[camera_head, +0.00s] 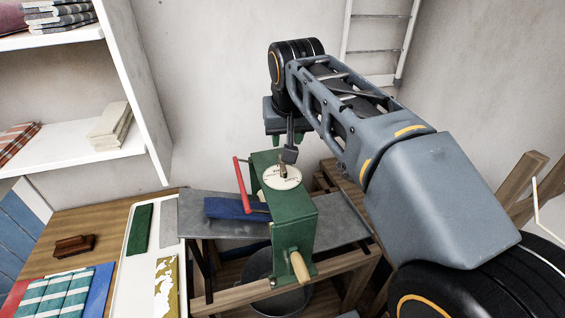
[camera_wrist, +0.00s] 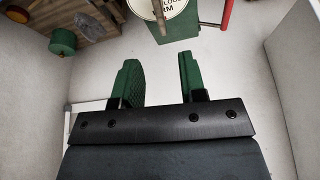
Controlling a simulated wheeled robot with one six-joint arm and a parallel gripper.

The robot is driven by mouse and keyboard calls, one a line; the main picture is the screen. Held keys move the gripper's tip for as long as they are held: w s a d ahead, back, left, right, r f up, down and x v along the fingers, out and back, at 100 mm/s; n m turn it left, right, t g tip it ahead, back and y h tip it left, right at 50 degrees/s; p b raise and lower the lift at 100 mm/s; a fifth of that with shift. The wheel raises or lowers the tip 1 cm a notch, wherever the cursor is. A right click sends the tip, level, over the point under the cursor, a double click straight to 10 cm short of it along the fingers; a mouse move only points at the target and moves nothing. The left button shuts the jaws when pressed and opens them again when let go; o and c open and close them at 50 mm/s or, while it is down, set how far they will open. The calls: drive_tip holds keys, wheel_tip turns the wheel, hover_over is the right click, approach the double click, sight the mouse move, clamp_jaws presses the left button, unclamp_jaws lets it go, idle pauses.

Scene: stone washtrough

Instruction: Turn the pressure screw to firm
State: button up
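The green press box (camera_head: 265,205) stands on the bench, with a round white dial (camera_head: 281,178) on its top. The pressure screw (camera_head: 284,165) rises from the dial's middle as a small brownish bar. The dial and part of its lettering, including "LOOSE", show at the top edge of the wrist view (camera_wrist: 176,8), with the screw bar (camera_wrist: 158,22) there too. Which mark the bar points to cannot be told. My gripper (camera_head: 286,138) is above and behind the dial. In the wrist view its two green fingers (camera_wrist: 158,75) are apart with nothing between them.
A red lever (camera_head: 242,184) stands at the box's left side, and a wooden handle (camera_head: 299,267) sticks out in front. A blue cloth (camera_head: 232,208) lies on the grey board (camera_head: 188,224). A white tray (camera_head: 125,285) is at left. The wall is close behind.

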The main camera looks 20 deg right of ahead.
sight(283, 164)
drive_tip(key=x, duration=1.1)
drive_tip(key=shift+f, duration=0.3)
drive_tip(key=shift+c, duration=0.4)
clamp_jaws()
